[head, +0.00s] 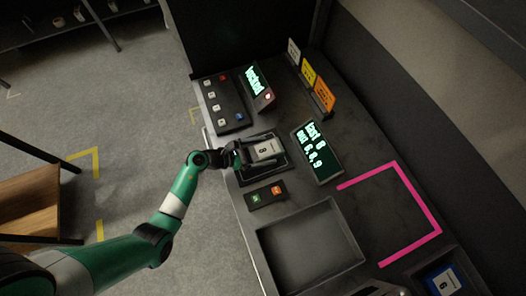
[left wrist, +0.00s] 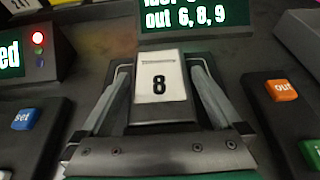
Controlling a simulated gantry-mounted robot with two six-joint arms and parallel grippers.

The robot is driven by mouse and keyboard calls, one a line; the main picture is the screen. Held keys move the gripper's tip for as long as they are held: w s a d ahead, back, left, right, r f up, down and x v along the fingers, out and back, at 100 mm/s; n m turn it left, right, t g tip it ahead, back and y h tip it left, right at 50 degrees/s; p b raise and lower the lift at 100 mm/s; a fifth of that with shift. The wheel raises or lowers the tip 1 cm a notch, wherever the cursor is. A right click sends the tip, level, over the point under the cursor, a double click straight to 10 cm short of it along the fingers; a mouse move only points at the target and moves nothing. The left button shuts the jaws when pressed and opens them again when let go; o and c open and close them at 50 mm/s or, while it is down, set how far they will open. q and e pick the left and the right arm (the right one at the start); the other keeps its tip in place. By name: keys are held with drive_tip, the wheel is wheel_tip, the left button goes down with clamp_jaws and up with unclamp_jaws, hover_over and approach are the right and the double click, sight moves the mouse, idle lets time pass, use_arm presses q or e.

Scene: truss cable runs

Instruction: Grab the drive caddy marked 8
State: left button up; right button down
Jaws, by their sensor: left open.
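The drive caddy marked 8 (head: 265,149) has a pale label face and sits in a dark dock on the bench. In the left wrist view the caddy (left wrist: 158,85) is straight ahead with its black 8 readable. My left gripper (head: 246,152) is open at the dock. Its two grey fingers (left wrist: 160,100) lie on either side of the caddy, with a visible gap at each side. A grey part at the bottom edge of the head view may be my right gripper (head: 382,289); its jaws cannot be made out.
A screen (head: 317,152) reads "out 6, 8, 9" behind the dock. A second screen (head: 258,85) has a red lamp. A button panel (head: 223,104), a two-button box (head: 267,195), an empty tray (head: 310,246) and a blue caddy (head: 443,281) surround it. Pink tape marks bare bench.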

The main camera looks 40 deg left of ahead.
sight(261, 150)
use_arm(q)
drive_tip(key=c, duration=1.5)
drive_tip(key=shift+r, duration=0.15)
drive_tip(key=shift+r, duration=0.2)
drive_tip(key=r+p, duration=0.1)
drive_tip(key=r, duration=0.1)
drive_tip(key=r+p, duration=0.1)
drive_tip(key=r, duration=0.1)
drive_tip(key=shift+s+a+p, duration=0.25)
drive_tip(key=shift+p, duration=0.1)
drive_tip(key=s+r, duration=0.1)
drive_tip(key=s+a+r+p, duration=0.1)
drive_tip(key=r, duration=0.1)
drive_tip(key=s+a+r+p, duration=0.1)
drive_tip(key=shift+r, duration=0.15)
drive_tip(key=p+v, duration=0.1)
drive_tip(key=v, duration=0.9)
drive_tip(key=shift+a, duration=0.55)
